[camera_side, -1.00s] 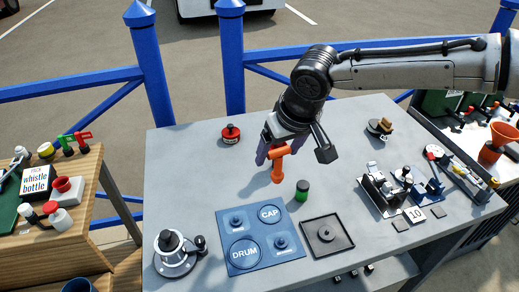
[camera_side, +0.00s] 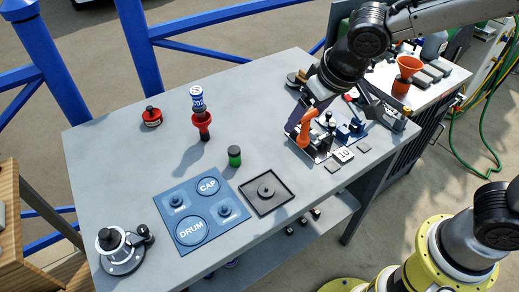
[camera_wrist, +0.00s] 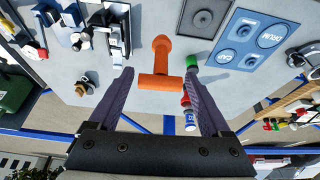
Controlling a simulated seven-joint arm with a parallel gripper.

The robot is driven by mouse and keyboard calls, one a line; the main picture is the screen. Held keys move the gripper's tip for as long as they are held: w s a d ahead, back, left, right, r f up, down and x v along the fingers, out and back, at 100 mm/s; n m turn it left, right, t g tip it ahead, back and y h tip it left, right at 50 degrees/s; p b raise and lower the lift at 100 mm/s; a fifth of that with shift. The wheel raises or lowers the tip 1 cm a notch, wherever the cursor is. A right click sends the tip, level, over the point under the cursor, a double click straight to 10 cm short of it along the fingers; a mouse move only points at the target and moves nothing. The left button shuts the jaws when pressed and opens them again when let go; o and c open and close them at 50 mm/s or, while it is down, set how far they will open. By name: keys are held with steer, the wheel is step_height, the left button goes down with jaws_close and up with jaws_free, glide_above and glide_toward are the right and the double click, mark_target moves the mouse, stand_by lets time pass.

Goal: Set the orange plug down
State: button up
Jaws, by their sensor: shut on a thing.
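The orange plug (camera_side: 308,128) is a T-shaped piece with a crossbar and a rounded stem. My gripper (camera_side: 304,120) is shut on it at the right part of the grey table (camera_side: 120,165), in front of a small metal fixture (camera_side: 325,140). In the wrist view the plug (camera_wrist: 160,62) has its crossbar between the purple fingers of my gripper (camera_wrist: 160,76), and its stem points away from the gripper. I cannot tell whether its lower end touches the table or hangs just above it.
A red cup with a blue-and-white can (camera_side: 199,105) stands mid-table. A green cylinder (camera_side: 234,156), a dark square tray (camera_side: 267,192), a blue mat (camera_side: 200,210) and a red-topped piece (camera_side: 152,117) lie around it. The table's left side is mostly bare.

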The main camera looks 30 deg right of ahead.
steer(key=shift+s+d+r, duration=0.15)
steer(key=shift+d, duration=0.25)
steer(key=shift+s+d+r, duration=0.1)
steer(key=shift+d+r, duration=0.05)
steer(key=shift+d, duration=0.2)
steer(key=shift+w+d+r+m, duration=0.1)
steer(key=shift+d+r+m, duration=0.15)
steer(key=shift+m, duration=0.05)
steer(key=shift+w+a+f, duration=0.75)
steer(key=shift+w+f, duration=1.35)
steer(key=shift+w, duration=0.1)
steer(key=shift+w+a+f, duration=0.7)
steer(key=shift+w+f, duration=1.45)
steer(key=shift+w, duration=0.05)
steer(key=shift+w+a+f, duration=0.75)
steer(key=shift+w+f, duration=1.35)
steer(key=shift+w, duration=0.1)
steer(key=shift+f, duration=0.2)
